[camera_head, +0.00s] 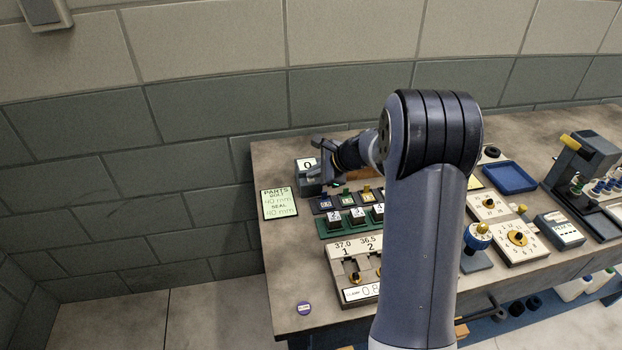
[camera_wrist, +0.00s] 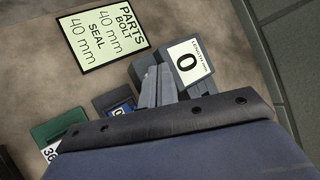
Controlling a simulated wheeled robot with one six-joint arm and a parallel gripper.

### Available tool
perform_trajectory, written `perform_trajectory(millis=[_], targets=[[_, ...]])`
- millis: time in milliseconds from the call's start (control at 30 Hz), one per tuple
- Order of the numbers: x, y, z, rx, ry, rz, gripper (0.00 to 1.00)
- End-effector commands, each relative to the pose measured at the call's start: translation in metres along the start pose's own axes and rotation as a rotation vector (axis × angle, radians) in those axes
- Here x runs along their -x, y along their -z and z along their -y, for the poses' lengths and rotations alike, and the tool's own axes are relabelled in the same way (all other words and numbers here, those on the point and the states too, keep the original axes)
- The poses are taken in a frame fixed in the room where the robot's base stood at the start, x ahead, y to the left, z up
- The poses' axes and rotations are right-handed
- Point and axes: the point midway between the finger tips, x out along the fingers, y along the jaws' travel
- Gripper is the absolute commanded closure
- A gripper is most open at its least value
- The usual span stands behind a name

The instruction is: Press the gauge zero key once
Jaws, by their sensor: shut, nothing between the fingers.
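The gauge is a dark grey box with a white display reading 0, marked as a length in mm. It stands at the back left of the bench in the head view (camera_head: 307,165) and at the upper middle of the wrist view (camera_wrist: 190,61). My gripper (camera_head: 320,172) is at the gauge, and its fingers also show in the wrist view (camera_wrist: 158,74). They are shut and empty, with the tips over the gauge body just left of the display. I cannot make out the zero key. Whether the tips touch the gauge cannot be told.
A parts card (camera_head: 279,203) listing bolt 40 mm and seal 40 mm lies left of the gauge. A green tray (camera_head: 327,230) with numbered blocks is in front. A clamp unit (camera_head: 352,293) stands nearer. My arm hides the bench middle.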

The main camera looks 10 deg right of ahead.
Motion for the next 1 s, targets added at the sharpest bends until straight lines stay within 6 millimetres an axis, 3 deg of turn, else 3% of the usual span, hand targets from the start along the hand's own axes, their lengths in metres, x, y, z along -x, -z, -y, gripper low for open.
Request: perform_trajectory(millis=[1000], targets=[[-0.003,0.0031,-0.0042,-0.004,-0.009,-0.004,1.0]])
